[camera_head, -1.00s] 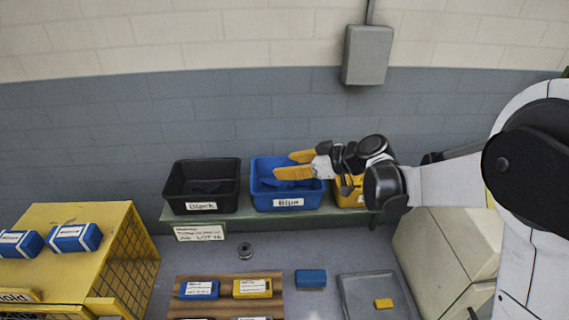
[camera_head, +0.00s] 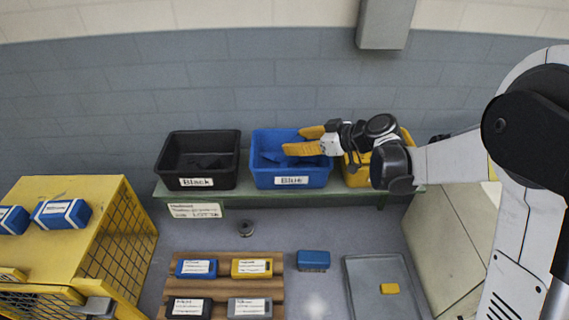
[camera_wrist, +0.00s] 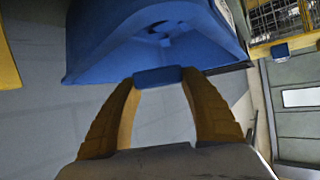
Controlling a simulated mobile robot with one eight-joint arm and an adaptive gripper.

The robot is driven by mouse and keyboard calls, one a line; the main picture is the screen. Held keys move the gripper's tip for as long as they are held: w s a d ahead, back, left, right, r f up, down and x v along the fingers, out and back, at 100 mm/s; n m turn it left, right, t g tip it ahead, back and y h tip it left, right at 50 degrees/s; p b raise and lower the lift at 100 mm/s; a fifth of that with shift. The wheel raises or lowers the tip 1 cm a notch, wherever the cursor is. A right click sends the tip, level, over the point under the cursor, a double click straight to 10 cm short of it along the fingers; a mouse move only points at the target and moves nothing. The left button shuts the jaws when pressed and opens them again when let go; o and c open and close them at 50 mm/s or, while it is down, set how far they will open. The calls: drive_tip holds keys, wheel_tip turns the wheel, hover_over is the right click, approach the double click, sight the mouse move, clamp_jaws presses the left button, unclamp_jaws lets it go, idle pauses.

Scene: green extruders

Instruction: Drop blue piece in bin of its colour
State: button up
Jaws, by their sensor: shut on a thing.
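My gripper (camera_head: 304,141) reaches in from the right, with its yellow fingers over the blue bin labelled "Blue" (camera_head: 291,181). In the wrist view, the fingers (camera_wrist: 158,88) are closed on a small blue piece (camera_wrist: 158,76) at their tips. In the head view the piece is hard to make out against the bin. The blue bin (camera_wrist: 110,35) fills the top of the wrist view, close behind the held piece. I cannot tell how high the piece is above the bin's floor.
A black bin (camera_head: 197,183) stands left of the blue bin, and a yellow bin (camera_head: 408,136) right, partly hidden by my arm. Below are a wooden rack (camera_head: 224,289) with labelled pieces, another blue piece (camera_head: 313,259), and a grey tray (camera_head: 359,300) holding a yellow piece (camera_head: 389,288).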

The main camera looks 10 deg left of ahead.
drive_tip(key=o, duration=1.2)
drive_tip(key=v, duration=1.2)
